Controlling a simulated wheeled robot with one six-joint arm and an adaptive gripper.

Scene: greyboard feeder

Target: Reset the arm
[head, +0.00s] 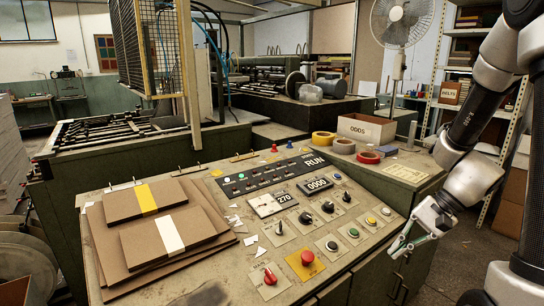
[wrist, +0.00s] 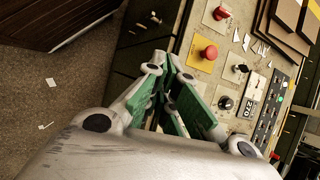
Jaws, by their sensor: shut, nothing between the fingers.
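My arm comes in from the right side of the head view. My gripper (head: 398,250) is at the right front edge of the control panel (head: 222,262), in front of the cabinet's side. In the wrist view my gripper (wrist: 172,75) shows its green-lined fingers drawn together with nothing between them. The panel carries a red mushroom button (head: 307,258) on a yellow plate, a red knob (head: 270,276), black knobs and a counter reading 0000 (head: 318,184). In the wrist view the mushroom button (wrist: 209,52) lies beyond the fingers, to their right.
Stacked greyboards (head: 115,240) with yellow and white bands lie on the panel's left. Tape rolls (head: 323,139) and an ODDS box (head: 366,128) stand behind the panel. A shelf rack (head: 470,70) and a fan (head: 403,20) stand behind. Floor (head: 455,262) shows at the right.

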